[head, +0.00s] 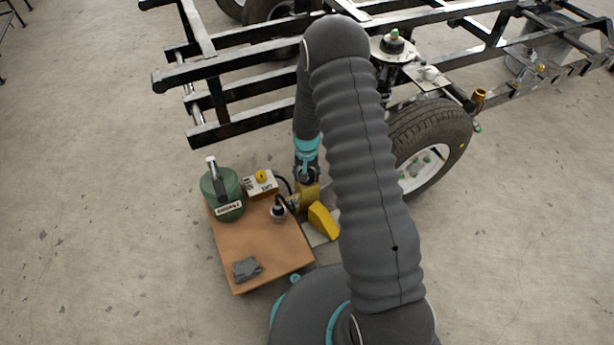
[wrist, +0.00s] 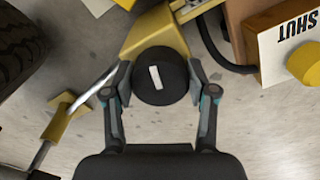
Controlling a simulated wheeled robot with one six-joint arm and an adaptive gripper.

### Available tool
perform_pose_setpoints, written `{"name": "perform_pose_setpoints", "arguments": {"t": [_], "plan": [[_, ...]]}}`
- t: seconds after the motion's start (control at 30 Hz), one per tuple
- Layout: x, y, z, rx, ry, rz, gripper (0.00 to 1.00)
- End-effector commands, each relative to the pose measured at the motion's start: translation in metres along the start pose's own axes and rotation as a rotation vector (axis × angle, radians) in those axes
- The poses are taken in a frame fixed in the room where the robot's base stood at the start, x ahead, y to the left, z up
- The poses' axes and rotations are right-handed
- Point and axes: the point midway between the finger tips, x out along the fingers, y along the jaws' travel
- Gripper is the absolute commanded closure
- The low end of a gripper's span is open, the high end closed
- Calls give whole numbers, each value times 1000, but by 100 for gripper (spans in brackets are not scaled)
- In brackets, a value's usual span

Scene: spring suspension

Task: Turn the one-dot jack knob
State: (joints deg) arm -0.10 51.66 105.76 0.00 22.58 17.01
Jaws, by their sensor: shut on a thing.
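A round black knob (wrist: 153,92) with one short white bar on its face sits on a yellow jack body (wrist: 158,38) in the wrist view. I see a bar on it, not a clear dot. My gripper (wrist: 160,80) has one finger on each side of the knob and is shut on it. In the head view my gripper (head: 306,176) points down at the yellow jack (head: 308,195) beside the wooden board. The knob is hidden there behind the gripper.
A wooden board (head: 265,248) holds a green canister (head: 224,205), a grey cloth (head: 246,269) and a labelled box (head: 259,187) with a yellow knob. The floor at left is clear.

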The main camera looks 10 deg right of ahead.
Motion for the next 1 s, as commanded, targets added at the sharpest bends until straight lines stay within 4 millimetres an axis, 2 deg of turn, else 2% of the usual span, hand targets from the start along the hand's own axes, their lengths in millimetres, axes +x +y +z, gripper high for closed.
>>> {"name": "perform_pose_setpoints", "arguments": {"t": [0.3,0.8,0.83,0.9,0.93,1.0], "plan": [[0,0,0,120,1,-1,78],[0,0,0,141,1,0,78],[0,0,0,140,1,0,40],[0,0,0,140,1,0,23],[0,0,0,140,1,0,18],[0,0,0,139,1,0,18]]}}
